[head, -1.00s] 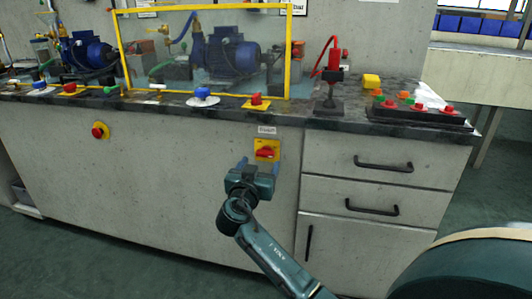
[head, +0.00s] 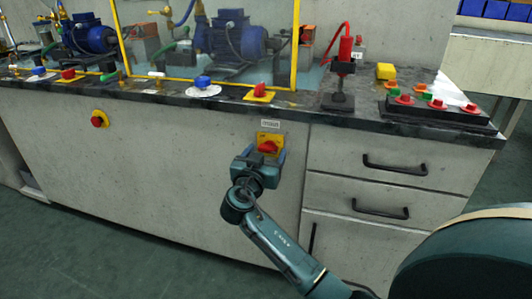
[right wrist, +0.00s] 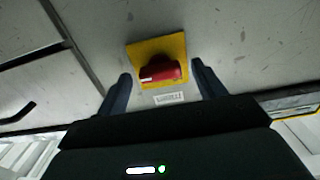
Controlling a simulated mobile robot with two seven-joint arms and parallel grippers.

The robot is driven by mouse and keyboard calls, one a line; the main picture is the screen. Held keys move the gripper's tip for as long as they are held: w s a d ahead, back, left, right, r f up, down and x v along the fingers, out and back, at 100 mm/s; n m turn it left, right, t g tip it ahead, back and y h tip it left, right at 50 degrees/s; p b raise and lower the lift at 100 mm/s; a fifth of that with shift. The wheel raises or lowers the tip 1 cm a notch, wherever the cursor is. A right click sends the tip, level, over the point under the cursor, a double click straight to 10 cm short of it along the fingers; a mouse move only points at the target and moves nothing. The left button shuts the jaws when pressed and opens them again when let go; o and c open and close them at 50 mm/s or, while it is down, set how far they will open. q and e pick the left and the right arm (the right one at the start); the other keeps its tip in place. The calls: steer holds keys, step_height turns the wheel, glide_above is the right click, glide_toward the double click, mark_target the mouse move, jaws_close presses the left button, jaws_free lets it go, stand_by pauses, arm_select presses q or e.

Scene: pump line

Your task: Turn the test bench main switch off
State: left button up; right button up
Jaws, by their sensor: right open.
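The main switch is a red rotary knob (head: 267,147) on a yellow plate (head: 270,138), mounted on the bench's front panel below a small white label. In the right wrist view the red knob (right wrist: 160,69) sits on its yellow plate (right wrist: 172,46) with the label (right wrist: 169,98) beside it. My right gripper (head: 268,157) is open at the switch, its fingers pointing at the panel. In the right wrist view its two fingers (right wrist: 160,78) stand on either side of the knob, apart from it. The left gripper is not in view.
Another red button on yellow (head: 99,119) is further left on the panel. The benchtop (head: 180,98) carries valves, pumps behind a yellow-framed guard and a black button box (head: 440,115). Drawers with black handles (head: 395,166) are right of the switch.

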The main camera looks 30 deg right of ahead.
steer(key=shift+c, duration=0.6)
steer(key=c, duration=0.9)
